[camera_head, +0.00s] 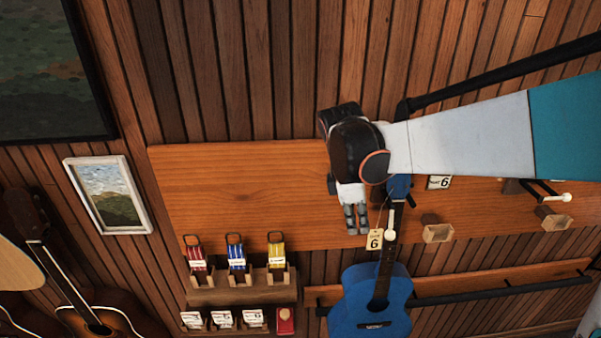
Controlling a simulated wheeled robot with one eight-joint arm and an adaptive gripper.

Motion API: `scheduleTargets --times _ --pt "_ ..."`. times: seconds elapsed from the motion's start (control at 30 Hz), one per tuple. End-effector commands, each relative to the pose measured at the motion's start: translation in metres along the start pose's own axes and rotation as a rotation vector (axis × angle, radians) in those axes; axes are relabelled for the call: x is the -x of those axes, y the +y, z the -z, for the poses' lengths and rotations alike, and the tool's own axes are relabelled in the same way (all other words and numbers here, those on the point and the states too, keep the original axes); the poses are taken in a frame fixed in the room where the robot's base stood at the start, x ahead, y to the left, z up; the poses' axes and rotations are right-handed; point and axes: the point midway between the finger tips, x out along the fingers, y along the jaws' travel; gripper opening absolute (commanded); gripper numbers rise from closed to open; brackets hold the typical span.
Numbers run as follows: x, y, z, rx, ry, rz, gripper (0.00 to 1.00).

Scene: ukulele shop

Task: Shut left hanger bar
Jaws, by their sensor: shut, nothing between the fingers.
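A blue ukulele (371,302) hangs at the left hanger, head up, with a tag on its neck. A white-tipped piece (391,230), which looks like the end of the left hanger bar, shows in front of the neck. I cannot tell whether that bar is open or shut. The rest of this hanger is hidden by my arm and the ukulele's head. My gripper (356,218) points down just left of the neck, fingers together and empty. A small gap shows between it and the neck.
A right hanger (542,189) with a white tip carries no ukulele. Small wooden blocks (437,233) stick out from the orange board (240,180). A rack (240,294) with coloured packets is below left. A dark rail (500,291) runs at lower right.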

Motion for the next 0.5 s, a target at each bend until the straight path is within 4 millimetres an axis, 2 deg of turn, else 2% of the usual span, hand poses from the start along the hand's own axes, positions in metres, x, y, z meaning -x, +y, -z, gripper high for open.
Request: scheduleTargets --times 0.03,0.2,0.5 --pt "-0.001 0.0 -0.009 -0.003 0.0 0.001 0.0" --pt "-0.008 0.0 -0.024 -0.002 0.0 0.001 0.0" --pt "-0.011 0.0 -0.029 -0.001 0.0 0.0 0.0"
